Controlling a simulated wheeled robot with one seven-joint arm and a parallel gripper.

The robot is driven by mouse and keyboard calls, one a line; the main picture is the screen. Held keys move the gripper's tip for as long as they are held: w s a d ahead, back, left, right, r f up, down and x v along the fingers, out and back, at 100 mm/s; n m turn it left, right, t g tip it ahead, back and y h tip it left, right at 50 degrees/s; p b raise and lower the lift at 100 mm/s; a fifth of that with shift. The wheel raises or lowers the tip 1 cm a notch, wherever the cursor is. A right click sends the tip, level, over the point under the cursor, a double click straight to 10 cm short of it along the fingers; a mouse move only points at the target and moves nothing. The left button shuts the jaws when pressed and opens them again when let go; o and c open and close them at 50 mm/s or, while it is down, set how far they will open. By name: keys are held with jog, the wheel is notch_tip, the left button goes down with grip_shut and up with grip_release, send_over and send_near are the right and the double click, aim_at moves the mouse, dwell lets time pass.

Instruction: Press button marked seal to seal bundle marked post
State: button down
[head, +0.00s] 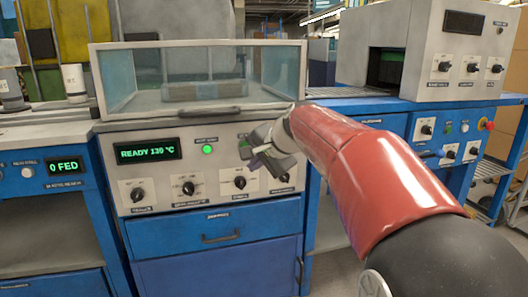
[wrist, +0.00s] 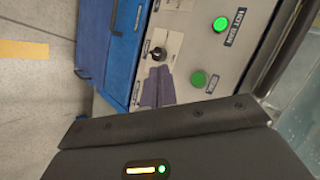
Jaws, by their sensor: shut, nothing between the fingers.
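A sealing machine (head: 135,195) has a clear-walled chamber (head: 115,75) on top, with a grey-brown bundle (head: 205,91) lying inside. I can read no mark on the bundle. My gripper (head: 256,152) is shut and empty in front of the machine's panel, right of the green light (head: 207,149). In the wrist view my fingers (wrist: 158,87) point at the panel beside a knob (wrist: 158,50). A round green button (wrist: 199,79) is right of the fingers, apart from them; its small label is too blurred to read. In the head view my gripper and arm hide that part.
The display (head: 148,151) reads READY 130 °C. The brighter green light shows in the wrist view (wrist: 220,24) too. Several knobs sit low on the panel, above a drawer handle (head: 221,237). A grey machine (head: 443,55) stands right; a counter reading 0 FED (head: 65,167) is left.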

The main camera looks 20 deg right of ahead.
jog(key=shift+w+d+r, duration=0.1)
jog(key=shift+w+d, duration=0.35)
jog(key=shift+d, duration=0.1)
jog(key=w+p, duration=0.5)
jog(key=w, duration=0.3)
jog(key=shift+w, duration=0.4)
dwell(1.7)
jog(key=shift+w+p, duration=0.4)
jog(key=shift+p, duration=0.05)
